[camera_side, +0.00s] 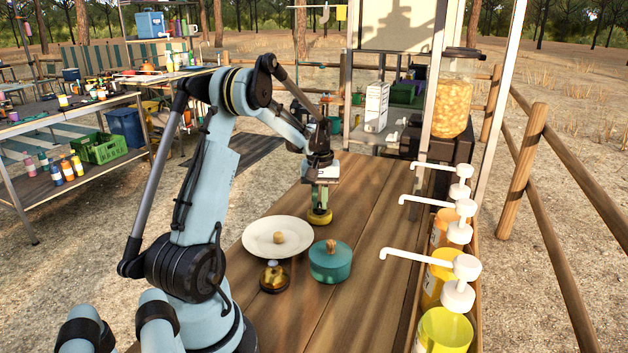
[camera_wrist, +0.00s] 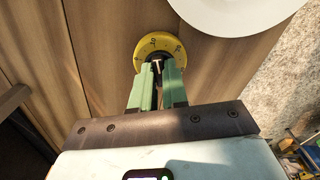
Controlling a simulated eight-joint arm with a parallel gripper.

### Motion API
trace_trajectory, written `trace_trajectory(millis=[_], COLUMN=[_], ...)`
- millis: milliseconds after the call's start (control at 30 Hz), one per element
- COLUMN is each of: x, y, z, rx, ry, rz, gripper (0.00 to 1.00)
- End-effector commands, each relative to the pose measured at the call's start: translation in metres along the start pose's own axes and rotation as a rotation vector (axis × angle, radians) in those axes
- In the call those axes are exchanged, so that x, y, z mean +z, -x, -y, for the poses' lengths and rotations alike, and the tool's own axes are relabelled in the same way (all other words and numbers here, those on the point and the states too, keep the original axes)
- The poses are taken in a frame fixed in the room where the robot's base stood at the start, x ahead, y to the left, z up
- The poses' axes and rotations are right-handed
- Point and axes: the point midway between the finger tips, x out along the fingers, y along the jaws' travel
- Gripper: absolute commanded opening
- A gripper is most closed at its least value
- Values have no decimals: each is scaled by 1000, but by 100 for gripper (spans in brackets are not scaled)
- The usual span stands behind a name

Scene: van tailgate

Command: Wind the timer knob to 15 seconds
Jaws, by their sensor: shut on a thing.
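The timer is a small round yellow thing with dark marks on its face. It stands on the wooden table in the side view (camera_side: 319,217), beyond the white plate. In the wrist view the yellow timer (camera_wrist: 143,48) shows at the top middle. My gripper (camera_wrist: 158,66) has two green fingers shut on the timer knob at the dial's centre. The fingers hide most of the knob, and the dial marks are too small to read surely. In the side view my gripper (camera_side: 320,207) points down onto the timer.
A white plate (camera_side: 262,238) with a small round tan thing, a teal lidded pot (camera_side: 330,268) and a small amber-and-black jar (camera_side: 273,279) stand nearer on the table (camera_side: 372,215). Pump bottles (camera_side: 444,330) line the right edge. The wood around the timer is clear.

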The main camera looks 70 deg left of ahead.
Motion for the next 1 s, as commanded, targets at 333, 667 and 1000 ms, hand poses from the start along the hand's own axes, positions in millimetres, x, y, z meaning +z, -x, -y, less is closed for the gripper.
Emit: trace_trajectory(millis=[333, 667, 1000], x=[0, 0, 0], y=[0, 0, 0], z=[0, 0, 0], rx=[1, 1, 1], ry=[-138, -293, -347], rz=[0, -1, -1], gripper=[6, 6, 6])
